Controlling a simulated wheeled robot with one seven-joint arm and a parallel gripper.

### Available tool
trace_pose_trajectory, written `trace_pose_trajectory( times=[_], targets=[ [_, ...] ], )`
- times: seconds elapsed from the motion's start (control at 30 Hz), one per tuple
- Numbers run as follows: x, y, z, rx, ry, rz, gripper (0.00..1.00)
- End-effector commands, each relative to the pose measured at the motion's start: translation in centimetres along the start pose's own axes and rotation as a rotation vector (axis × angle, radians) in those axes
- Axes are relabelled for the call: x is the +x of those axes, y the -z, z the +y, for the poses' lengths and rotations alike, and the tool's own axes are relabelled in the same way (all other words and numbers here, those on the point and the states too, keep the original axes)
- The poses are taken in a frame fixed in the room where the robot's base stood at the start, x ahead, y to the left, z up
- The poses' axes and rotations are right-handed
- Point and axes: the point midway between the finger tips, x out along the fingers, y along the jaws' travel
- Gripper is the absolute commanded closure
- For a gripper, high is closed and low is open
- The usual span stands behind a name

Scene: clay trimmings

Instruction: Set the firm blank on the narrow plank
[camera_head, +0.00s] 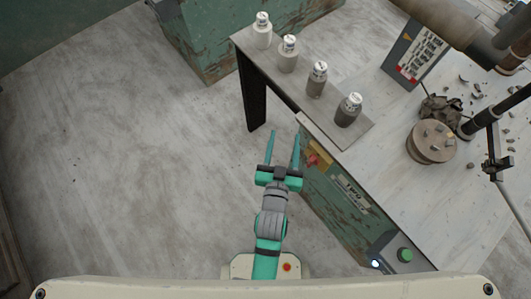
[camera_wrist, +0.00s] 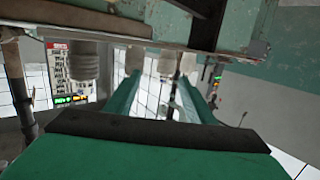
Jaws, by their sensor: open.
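Several upright cylinders with marked pale tops stand in a row on a dark grey board (camera_head: 275,68). I cannot tell which is the firm blank, or whether this board is the narrow plank. My gripper (camera_head: 285,135) is open and empty, left of the board's near end and apart from the cylinders. In the wrist view, which looks upside down, cylinders (camera_wrist: 83,62) show beyond my spread fingers (camera_wrist: 160,88).
A pale worktop (camera_head: 390,185) over a worn green cabinet lies right of my arm. On it are a round wheel (camera_head: 431,146) bearing small chips, a panel (camera_head: 416,50), and scattered scraps. A green box (camera_head: 205,45) stands at the back. The floor at left is clear.

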Motion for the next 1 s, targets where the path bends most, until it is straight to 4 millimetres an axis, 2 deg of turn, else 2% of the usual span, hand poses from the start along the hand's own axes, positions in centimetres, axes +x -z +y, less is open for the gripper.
trace_pose_trajectory(
  times=[0.03,0.1,0.3,0.5,0.6,0.8,1.0],
  targets=[
    [-2.0,-1.0,-0.5,-0.002,0.017,-0.017,0.51],
    [-4.5,-1.8,-1.1,-0.005,0.038,-0.028,0.51],
    [-11.6,-3.2,-2.1,-0.014,0.094,-0.061,0.51],
    [-18.1,-3.1,-2.3,-0.025,0.142,-0.09,0.51],
    [-20.5,-2.8,-2.2,-0.029,0.159,-0.101,0.51],
    [-22.9,-2.1,-1.9,-0.034,0.175,-0.109,0.51],
    [-23.2,-2.0,-1.9,-0.035,0.177,-0.109,0.51]
  ],
)
